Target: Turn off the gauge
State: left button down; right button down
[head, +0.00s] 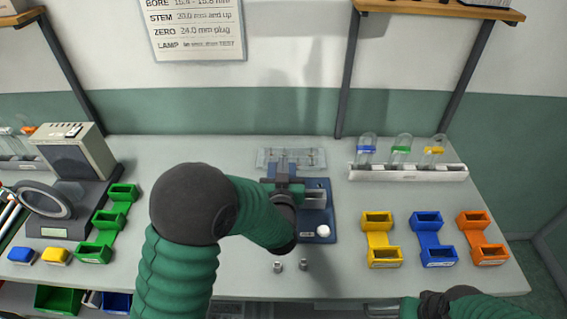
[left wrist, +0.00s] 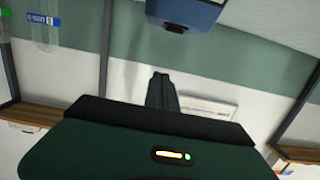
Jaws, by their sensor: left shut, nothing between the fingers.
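The gauge (head: 316,190), a blue-based device with a grey block and a round white knob (head: 323,231), stands at the middle of the bench. My left arm and wrist hide its left part. My left gripper (head: 283,165) is at the gauge's upper left in the head view, with its fingers shut and empty. I cannot tell whether it touches the gauge. In the left wrist view the shut fingers (left wrist: 162,88) point up the picture. A blue body with a pale panel (left wrist: 187,12), probably the gauge, shows above and apart from them.
A clear tray (head: 291,158) lies behind the gauge. Yellow, blue and orange bins (head: 432,243) stand at the right, green bins (head: 108,222) at the left. Two small metal pieces (head: 290,266) lie in front.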

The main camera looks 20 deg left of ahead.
pick_arm(q)
jog(key=shift+r+v, duration=0.15)
jog(key=shift+v, duration=0.85)
jog(key=shift+r+v, duration=0.15)
jog(key=shift+v, duration=0.85)
jog(key=s+f+m+g+h, duration=0.1)
jog(key=s+f+g, duration=0.1)
jog(key=s+f, duration=0.1)
jog(key=s+f+g+h, duration=0.2)
jog(key=s+f+g, duration=0.1)
jog(key=s+f+m+g+h, duration=0.1)
jog(key=s+f+g+h, duration=0.1)
jog(key=s+f, duration=0.1)
jog(key=shift+s+d+m, duration=0.1)
jog(key=shift+d+m, duration=0.15)
jog(key=shift+m, duration=0.05)
jog(key=s+a+f+g, duration=0.1)
jog(key=s+g, duration=0.1)
jog(key=s, duration=0.2)
jog(key=s+a+f+g, duration=0.1)
jog(key=s+g, duration=0.1)
jog(key=s, duration=0.3)
jog(key=s+a+f+g, duration=0.1)
jog(key=s+g, duration=0.1)
jog(key=s, duration=0.2)
jog(key=shift+s+a+f+m, duration=0.1)
jog(key=shift+s+a+m, duration=0.2)
jog(key=shift+s+a, duration=0.05)
jog(key=shift+w, duration=0.1)
